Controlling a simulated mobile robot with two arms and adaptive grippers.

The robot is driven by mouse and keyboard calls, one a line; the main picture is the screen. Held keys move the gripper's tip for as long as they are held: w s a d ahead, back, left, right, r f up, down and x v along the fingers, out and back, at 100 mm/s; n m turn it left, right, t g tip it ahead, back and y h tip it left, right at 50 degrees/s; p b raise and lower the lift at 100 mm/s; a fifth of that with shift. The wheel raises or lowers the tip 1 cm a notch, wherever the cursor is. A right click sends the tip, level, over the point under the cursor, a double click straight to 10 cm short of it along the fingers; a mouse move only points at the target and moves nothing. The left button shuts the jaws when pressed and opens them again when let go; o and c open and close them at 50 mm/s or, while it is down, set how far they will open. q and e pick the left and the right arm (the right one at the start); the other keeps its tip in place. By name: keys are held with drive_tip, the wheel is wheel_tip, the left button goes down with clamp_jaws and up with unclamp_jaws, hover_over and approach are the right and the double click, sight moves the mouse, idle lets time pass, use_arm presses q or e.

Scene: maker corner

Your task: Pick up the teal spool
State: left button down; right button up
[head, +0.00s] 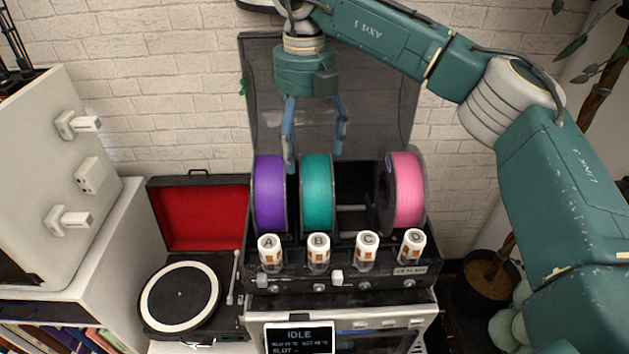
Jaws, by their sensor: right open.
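The teal spool (317,192) stands upright in the black spool box, in the slot behind the label B. My right gripper (317,150) is open, pointing down over the top of the teal spool. One blue finger comes down in front of the gap between the purple and teal spools, and the other is at the teal spool's upper right. I cannot tell whether either finger touches it. The purple spool (270,193) is just left of the teal one. The pink spool (407,190) stands at the right end. My left gripper is not in view.
The slot behind label C (366,252) is empty. The dark raised lid (385,100) stands behind the spools, close to my right gripper. White labelled caps line the box's front. A record player (180,296) with an open red-lined lid is at left, and a potted plant (490,278) at right.

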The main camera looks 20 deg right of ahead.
sight(308, 157)
drive_tip(key=shift+s+f+p, duration=0.25)
drive_tip(key=shift+f+p, duration=0.1)
drive_tip(key=shift+f, duration=1.25)
drive_tip(key=f+p, duration=0.1)
drive_tip(key=f, duration=0.1)
drive_tip(key=f+p, duration=0.2)
drive_tip(key=shift+w+d+f, duration=0.1)
drive_tip(key=shift+d+f, duration=0.1)
drive_tip(key=shift+f, duration=0.5)
drive_tip(key=shift+c, duration=1.1)
drive_tip(key=c, duration=1.3)
drive_tip(key=shift+r, duration=0.1)
drive_tip(key=shift+c, duration=1.1)
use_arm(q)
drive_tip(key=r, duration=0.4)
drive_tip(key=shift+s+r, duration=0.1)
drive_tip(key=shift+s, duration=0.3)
use_arm(e)
drive_tip(key=shift+w, duration=0.1)
